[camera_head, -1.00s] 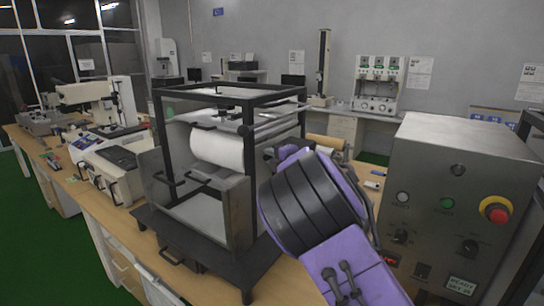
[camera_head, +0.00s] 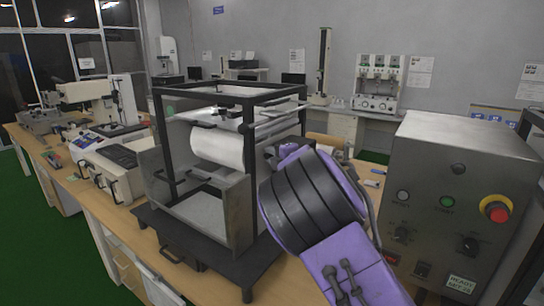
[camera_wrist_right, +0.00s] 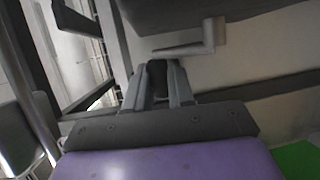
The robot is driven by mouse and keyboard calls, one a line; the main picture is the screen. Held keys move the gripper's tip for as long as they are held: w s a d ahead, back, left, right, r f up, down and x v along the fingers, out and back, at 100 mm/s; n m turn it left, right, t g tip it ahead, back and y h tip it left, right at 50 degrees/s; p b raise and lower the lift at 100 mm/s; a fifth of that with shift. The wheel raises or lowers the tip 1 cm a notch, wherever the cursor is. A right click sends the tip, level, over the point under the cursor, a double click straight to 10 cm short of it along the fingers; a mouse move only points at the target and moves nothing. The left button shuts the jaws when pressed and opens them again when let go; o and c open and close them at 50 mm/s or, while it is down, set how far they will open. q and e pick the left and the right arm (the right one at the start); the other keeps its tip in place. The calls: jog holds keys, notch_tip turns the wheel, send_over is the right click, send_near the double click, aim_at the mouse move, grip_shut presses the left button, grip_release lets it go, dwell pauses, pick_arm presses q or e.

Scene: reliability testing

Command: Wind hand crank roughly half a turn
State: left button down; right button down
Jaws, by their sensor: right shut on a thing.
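The test machine is a black open frame (camera_head: 228,98) with a white roll (camera_head: 217,147) inside and a grey metal box front. It stands on a dark base on the bench. My right arm is at its right side and hides most of the crank in the head view. In the right wrist view, my right gripper (camera_wrist_right: 158,88) is closed on a dark handle (camera_wrist_right: 157,75). A grey metal bent rod (camera_wrist_right: 190,48) lies just beyond the fingertips; I cannot tell how it joins the handle. My left gripper is not in view.
A grey control box (camera_head: 458,190) with a red stop button (camera_head: 497,210) stands close to the right of my arm. Other lab instruments (camera_head: 110,150) fill the bench at left. A wooden bench (camera_head: 110,220) runs below the machine.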

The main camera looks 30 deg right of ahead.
jog(key=shift+r, duration=0.7)
jog(key=c, duration=1)
grip_release()
jog(key=shift+f, duration=0.3)
jog(key=s+b, duration=0.1)
jog(key=s, duration=0.2)
jog(key=s+r+b, duration=0.1)
jog(key=s, duration=0.3)
jog(key=s+b, duration=0.1)
jog(key=s, duration=0.2)
jog(key=shift+s+r+b, duration=0.15)
jog(key=shift+s+b, duration=0.05)
jog(key=shift+b, duration=0.1)
